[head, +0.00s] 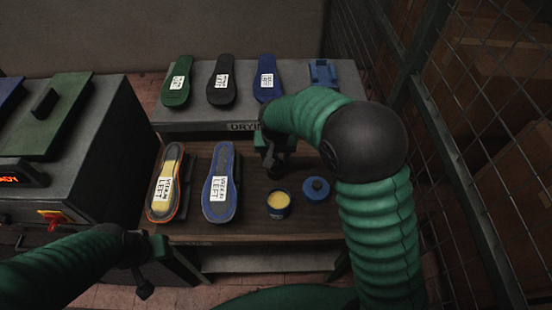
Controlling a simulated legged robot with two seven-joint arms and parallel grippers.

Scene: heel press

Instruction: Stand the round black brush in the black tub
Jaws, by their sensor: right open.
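A small dark tub (278,212) with yellow contents stands open near the front of the wooden bench. My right gripper (273,160) is over the bench behind the tub, open. A dark round shape (276,172) shows just under it. It may be the brush or part of the gripper, and I cannot tell whether it touches the fingers. No brush shows clearly elsewhere; my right arm hides part of the bench. My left gripper (150,267) is at the lower left, in front of the bench and away from the tub. Its jaw state is unclear.
A blue lid (316,187) lies right of the tub. Two labelled insoles, one orange-edged (166,190) and one blue (220,190), lie left of it. A grey shelf (190,118) behind holds more insoles. A dark machine (95,150) stands left, a wire fence (480,110) right.

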